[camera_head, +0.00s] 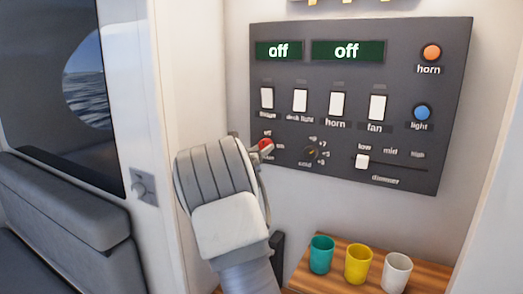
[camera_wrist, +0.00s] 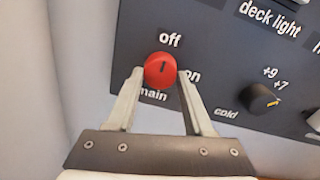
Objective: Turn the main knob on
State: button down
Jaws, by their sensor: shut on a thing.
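The main knob (camera_wrist: 160,69) is red and round, low at the left of the dark control panel. In the head view the red knob (camera_head: 266,146) shows just past my gripper. My gripper (camera_wrist: 160,76) is shut on the knob, with one finger on its left side and one on its right. In the head view my wrist hides part of the panel's lower left, and the gripper (camera_head: 262,147) is partly hidden.
The panel (camera_head: 456,60) also has two green displays reading "off", white switches, an orange horn button (camera_head: 431,52), a blue light button (camera_head: 421,112), a black dial (camera_head: 311,153) and a dimmer slider (camera_head: 362,161). Below, teal, yellow and white cups stand on a wooden shelf (camera_head: 312,279).

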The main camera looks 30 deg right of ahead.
jog(key=shift+f+b, duration=0.15)
jog(key=shift+b, duration=0.4)
jog(key=shift+w+a+m+h+b, duration=0.1)
jog(key=shift+m+h+b, duration=0.2)
jog(key=shift+m+b, duration=4.6)
jog(key=shift+w+m+h+b, duration=0.1)
jog(key=shift+m+h+b, duration=0.2)
jog(key=shift+m+b, duration=4.6)
jog(key=shift+r+n+b, duration=0.25)
jog(key=shift+n+b, duration=0.25)
jog(key=shift+b, duration=0.25)
jog(key=shift+c, duration=1.4)
grip_release()
jog(key=r+b+v, duration=0.1)
jog(key=b+v, duration=0.1)
jog(key=v, duration=1.5)
jog(key=shift+a+f, duration=0.2)
jog(key=shift+a, duration=0.05)
